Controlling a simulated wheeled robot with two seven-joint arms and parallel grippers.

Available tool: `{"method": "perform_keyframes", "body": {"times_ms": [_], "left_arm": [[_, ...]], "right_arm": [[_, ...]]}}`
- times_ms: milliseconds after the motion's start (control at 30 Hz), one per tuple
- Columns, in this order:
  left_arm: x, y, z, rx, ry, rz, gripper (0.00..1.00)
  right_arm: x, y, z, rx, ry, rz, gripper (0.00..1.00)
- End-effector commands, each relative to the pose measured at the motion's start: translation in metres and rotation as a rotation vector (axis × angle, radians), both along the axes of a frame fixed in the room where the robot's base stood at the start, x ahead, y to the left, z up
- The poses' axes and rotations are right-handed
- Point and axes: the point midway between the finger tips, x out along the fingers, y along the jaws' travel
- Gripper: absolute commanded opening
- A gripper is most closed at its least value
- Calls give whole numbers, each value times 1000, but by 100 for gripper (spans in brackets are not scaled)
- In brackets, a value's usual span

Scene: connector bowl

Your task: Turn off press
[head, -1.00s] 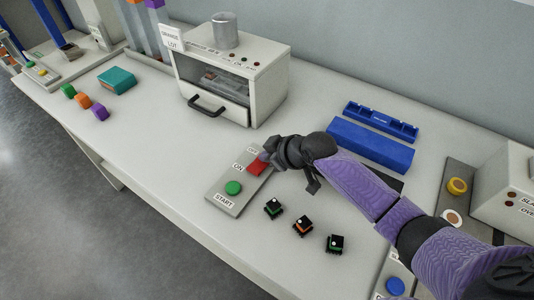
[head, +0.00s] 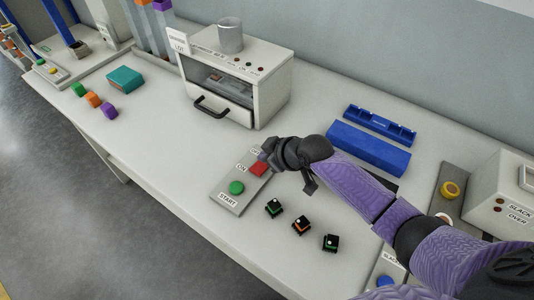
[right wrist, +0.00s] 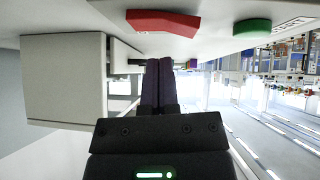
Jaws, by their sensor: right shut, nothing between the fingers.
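The press is a white box (head: 270,97) with a drawer and dark handle, at the back middle in the head view. In front of it lies a grey control panel (head: 227,201) with a red rocker switch (head: 259,169) and a green START button (head: 236,187). ON shows by the switch; the label at its far end is partly hidden. My right gripper (head: 266,152) is shut and empty, close to the switch's far end. In the right wrist view, the red switch (right wrist: 163,22) and green button (right wrist: 252,28) appear above the closed fingers (right wrist: 158,72), with a gap. My left gripper is out of view.
Several small black connectors, one of them orange-based (head: 300,226), lie right of the panel. Blue trays (head: 368,147) lie behind my right arm. A teal box (head: 126,79) and coloured blocks (head: 92,99) are at left. Table between blocks and panel is clear.

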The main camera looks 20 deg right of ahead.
Motion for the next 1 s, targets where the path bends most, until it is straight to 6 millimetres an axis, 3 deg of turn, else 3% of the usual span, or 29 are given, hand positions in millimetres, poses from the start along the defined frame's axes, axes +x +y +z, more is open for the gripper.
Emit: {"method": "perform_keyframes", "body": {"times_ms": [33,67,400,633,1000], "left_arm": [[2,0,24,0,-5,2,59],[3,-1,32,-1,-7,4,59],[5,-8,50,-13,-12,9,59],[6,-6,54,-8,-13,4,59],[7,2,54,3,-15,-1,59]], "right_arm": [[0,1,24,0,-3,-1,0],[0,2,31,1,-2,-2,0],[-40,-36,77,-3,-1,-2,0],[-51,-47,91,1,0,-4,0],[-51,-48,91,1,-1,-3,0]]}}
